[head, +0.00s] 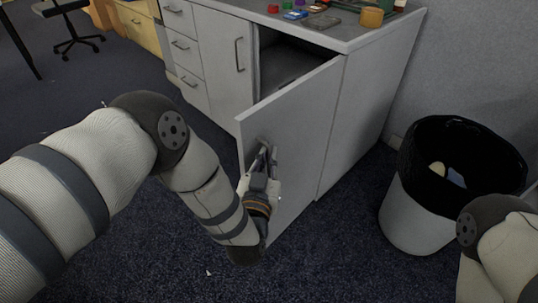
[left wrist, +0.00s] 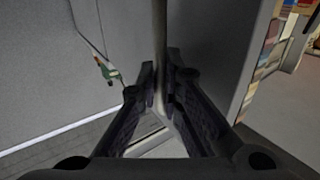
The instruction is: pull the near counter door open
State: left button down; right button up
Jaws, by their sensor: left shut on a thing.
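The near counter door (head: 300,120) is a pale grey panel in the head view. It stands partly open, swung out from the grey counter (head: 372,95), with a dark gap into the cabinet behind its top edge. My left gripper (head: 266,160) is at the door's outer face, shut on the door handle. In the left wrist view the handle (left wrist: 160,35) is an upright bar between the two fingers. The fingers hide part of the handle in the head view. My right gripper is outside the frames; only part of that arm shows at the right edge.
A white bin with a black liner (head: 455,140) stands on the dark carpet right of the counter. Small coloured objects and a brown container (head: 372,17) are on the countertop. A second, closed door (head: 222,55) and several drawers are left. Carpet in front is clear.

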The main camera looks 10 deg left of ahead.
pick_arm(q)
jog(key=shift+f, duration=0.1)
jog(key=c, duration=1.7)
grip_release()
jog(key=shift+a, duration=0.1)
jog(key=s, duration=1.2)
jog(key=shift+a, duration=0.15)
